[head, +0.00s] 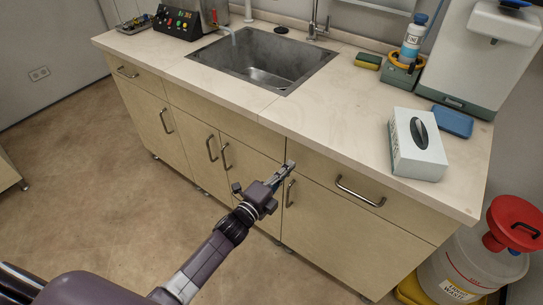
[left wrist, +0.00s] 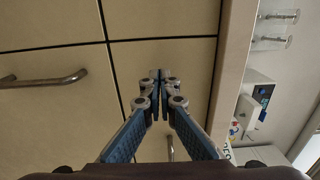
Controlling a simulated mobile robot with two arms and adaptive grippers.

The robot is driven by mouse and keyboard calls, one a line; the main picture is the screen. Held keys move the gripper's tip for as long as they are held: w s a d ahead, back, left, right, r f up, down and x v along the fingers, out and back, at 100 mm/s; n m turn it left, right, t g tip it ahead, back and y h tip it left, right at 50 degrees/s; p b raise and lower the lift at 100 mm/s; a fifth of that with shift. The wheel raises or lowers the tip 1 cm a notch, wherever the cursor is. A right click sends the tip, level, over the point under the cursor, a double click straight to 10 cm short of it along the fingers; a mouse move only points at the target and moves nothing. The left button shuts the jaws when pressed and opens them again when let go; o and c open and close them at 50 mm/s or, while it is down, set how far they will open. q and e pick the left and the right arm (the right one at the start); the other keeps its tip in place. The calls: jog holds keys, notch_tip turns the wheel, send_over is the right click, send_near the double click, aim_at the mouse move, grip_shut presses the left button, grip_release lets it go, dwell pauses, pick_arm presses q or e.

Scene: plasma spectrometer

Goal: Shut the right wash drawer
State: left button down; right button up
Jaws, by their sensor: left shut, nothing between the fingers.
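The right wash drawer (head: 335,176) is the wide wooden front under the right part of the counter, with a curved metal bar handle (head: 360,191). Its face looks nearly flush with the cabinet; I cannot tell whether a small gap is left. In the left wrist view the drawer front (left wrist: 190,60) lies behind my fingers, and part of its handle (left wrist: 170,148) shows between them. My left gripper (head: 289,166) is shut and empty, its tips in front of the drawer's left end; contact cannot be told. My right gripper is not in view.
A door handle (head: 290,191) sits just below the gripper. The counter (head: 320,115) overhangs above, with a tissue box (head: 418,150) near its front edge and a sink (head: 265,60) to the left. A waste container (head: 465,265) stands right of the cabinet. The floor in front is clear.

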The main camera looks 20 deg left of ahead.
pick_arm(q)
jog(key=shift+v, duration=5.6)
jog(key=s+a+f+n+g+y, duration=0.1)
jog(key=s+a+f+n+g, duration=0.25)
jog(key=f, duration=0.75)
jog(key=s+f+n+g+y, duration=0.2)
jog(key=s+f+n, duration=0.2)
jog(key=s+f, duration=0.45)
jog(key=s+a+f+n+g+y, duration=0.1)
jog(key=s+a+f+n+g, duration=0.2)
jog(key=f, duration=0.9)
jog(key=s+f+n+g, duration=0.2)
jog(key=s+f+n, duration=0.1)
jog(key=s, duration=0.7)
jog(key=s+f+n+g+y+p, duration=0.1)
jog(key=s+f+n+g, duration=0.1)
jog(key=s+f, duration=0.4)
jog(key=s+f+n+g, duration=0.3)
jog(key=s+f, duration=0.2)
jog(key=s, duration=0.9)
jog(key=shift+s+d+n+g+y, duration=0.25)
jog(key=shift+d+n+g+y, duration=0.05)
jog(key=shift+d+n+g, duration=0.05)
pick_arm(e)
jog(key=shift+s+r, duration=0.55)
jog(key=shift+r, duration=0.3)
